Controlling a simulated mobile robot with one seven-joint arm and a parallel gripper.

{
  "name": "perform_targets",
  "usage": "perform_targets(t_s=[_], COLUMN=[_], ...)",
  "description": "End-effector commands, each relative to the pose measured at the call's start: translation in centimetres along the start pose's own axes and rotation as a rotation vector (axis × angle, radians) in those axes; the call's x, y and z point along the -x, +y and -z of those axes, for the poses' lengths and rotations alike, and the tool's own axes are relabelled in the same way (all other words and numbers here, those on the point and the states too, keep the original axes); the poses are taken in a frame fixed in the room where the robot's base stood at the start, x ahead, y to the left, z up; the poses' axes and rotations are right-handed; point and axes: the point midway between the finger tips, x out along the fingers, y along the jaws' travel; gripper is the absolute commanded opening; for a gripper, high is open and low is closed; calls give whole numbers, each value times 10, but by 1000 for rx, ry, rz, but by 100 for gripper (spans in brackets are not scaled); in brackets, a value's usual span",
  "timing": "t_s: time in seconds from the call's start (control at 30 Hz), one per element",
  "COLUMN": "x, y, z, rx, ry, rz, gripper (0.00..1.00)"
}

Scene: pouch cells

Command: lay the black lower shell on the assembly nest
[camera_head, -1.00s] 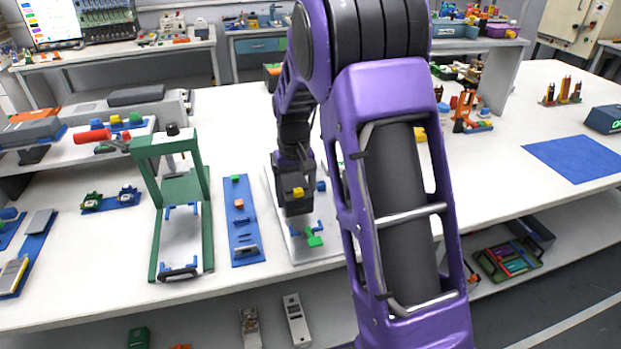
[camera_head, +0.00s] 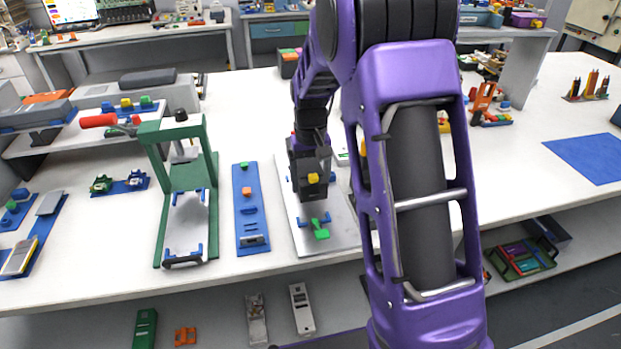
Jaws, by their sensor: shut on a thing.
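My gripper (camera_head: 311,188) points down over a light grey plate (camera_head: 285,205), which I take to be the assembly nest. Blue corner pieces and a green clamp-like part (camera_head: 320,229) stand on the plate, in front of the gripper. A dark block (camera_head: 313,191) with a small yellow part on its front shows at the gripper's lower end. It seems to be the black lower shell in the shut jaws. The fingertips cannot be made out, and dark gripper and dark shell run together. I cannot tell whether the block touches the nest.
A green press frame (camera_head: 178,185) with a red handle stands left of the nest. Between them lies a blue strip (camera_head: 250,222) with small parts. My purple arm hides the area right of the nest.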

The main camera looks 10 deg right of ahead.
Motion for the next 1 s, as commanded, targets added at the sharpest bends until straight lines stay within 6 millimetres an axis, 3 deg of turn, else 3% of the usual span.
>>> perform_targets(t_s=[0.5,1.0], x=[-47,-53], y=[0,0], z=[0,0], rx=[0,0], ry=[1,1], rz=[0,0], gripper=[22,22])
